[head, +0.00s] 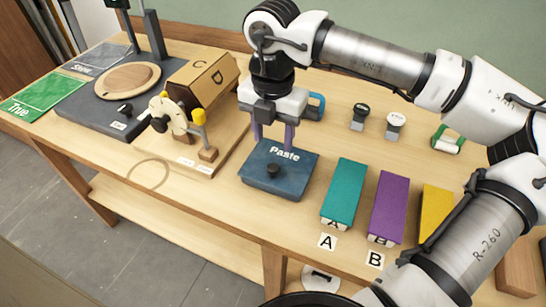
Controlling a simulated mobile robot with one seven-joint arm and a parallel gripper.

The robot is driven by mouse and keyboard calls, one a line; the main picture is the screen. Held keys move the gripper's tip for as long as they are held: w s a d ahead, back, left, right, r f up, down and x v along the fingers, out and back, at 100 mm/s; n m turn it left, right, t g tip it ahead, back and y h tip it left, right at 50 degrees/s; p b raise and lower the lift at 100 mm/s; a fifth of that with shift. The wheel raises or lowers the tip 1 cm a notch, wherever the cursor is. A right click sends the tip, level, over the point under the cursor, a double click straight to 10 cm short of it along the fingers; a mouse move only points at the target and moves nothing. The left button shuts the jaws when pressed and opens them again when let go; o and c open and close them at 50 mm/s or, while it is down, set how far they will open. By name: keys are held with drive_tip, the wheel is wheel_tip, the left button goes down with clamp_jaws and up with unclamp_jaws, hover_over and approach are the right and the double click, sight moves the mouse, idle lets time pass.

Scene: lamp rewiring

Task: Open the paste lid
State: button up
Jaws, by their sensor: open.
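The paste box (253,178) is a dark blue box with "Paste" written on its lid (292,161) and a dark round knob (272,170) on top. It stands near the middle of the table in the head view, and its lid looks shut. My gripper (273,140) points down at the back of the box, above or just behind the knob. Its two purple fingers are apart with nothing visible between them. I cannot tell whether the fingertips touch the lid.
Teal (343,190), purple (388,205) and yellow (434,208) blocks stand to the right. Two small stamps (360,112) (395,122) and a blue-handled thing (317,105) sit behind. A wooden stand with a box marked C and D (205,75) is on the left.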

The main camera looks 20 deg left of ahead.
sight(272, 167)
wheel_tip(272, 167, down, 8)
drive_tip(key=shift+a+f+p, duration=0.1)
drive_tip(key=shift+f+p, duration=0.15)
drive_tip(key=shift+p, duration=0.55)
clamp_jaws()
